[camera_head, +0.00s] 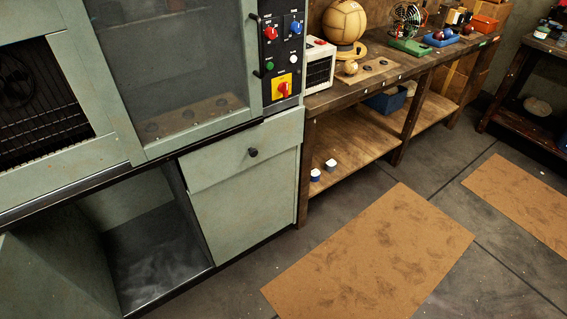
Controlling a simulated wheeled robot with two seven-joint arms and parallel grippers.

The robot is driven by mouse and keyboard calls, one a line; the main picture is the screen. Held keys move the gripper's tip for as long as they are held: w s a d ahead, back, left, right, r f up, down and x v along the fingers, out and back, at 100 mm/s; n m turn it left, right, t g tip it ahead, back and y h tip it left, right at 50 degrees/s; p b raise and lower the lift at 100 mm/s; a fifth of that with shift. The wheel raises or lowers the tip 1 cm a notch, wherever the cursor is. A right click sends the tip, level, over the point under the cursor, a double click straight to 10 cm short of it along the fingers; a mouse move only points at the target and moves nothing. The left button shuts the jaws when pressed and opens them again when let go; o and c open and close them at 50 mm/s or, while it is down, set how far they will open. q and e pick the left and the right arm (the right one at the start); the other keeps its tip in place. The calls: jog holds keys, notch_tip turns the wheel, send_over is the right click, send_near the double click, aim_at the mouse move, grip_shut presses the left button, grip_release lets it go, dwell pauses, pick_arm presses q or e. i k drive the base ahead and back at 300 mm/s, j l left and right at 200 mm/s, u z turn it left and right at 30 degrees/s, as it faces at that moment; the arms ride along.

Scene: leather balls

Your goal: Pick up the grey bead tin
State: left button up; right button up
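Two small tins stand close together on the low shelf of the wooden bench, near its left end. The rear one (331,166) looks pale grey with a whitish top. The front one (315,175) has a whitish top and a blue side. They are too small for me to tell for sure which is the grey bead tin. Neither of my grippers shows in the head view.
The wooden bench (349,97) holds a large leather ball (343,22), a small fan (406,20) and trays. A green cabinet (247,203) with an open lower compartment stands left. Brown mats (372,262) lie on the otherwise clear floor.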

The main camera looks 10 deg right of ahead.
aim_at(331, 164)
jog(key=i+l+u, duration=0.2)
jog(key=u, duration=0.15)
jog(key=i+l+u, duration=0.15)
jog(key=l+u, duration=0.25)
jog(key=i+l+u, duration=0.1)
jog(key=l+u, duration=0.6)
jog(key=l, duration=0.15)
jog(key=i, duration=0.05)
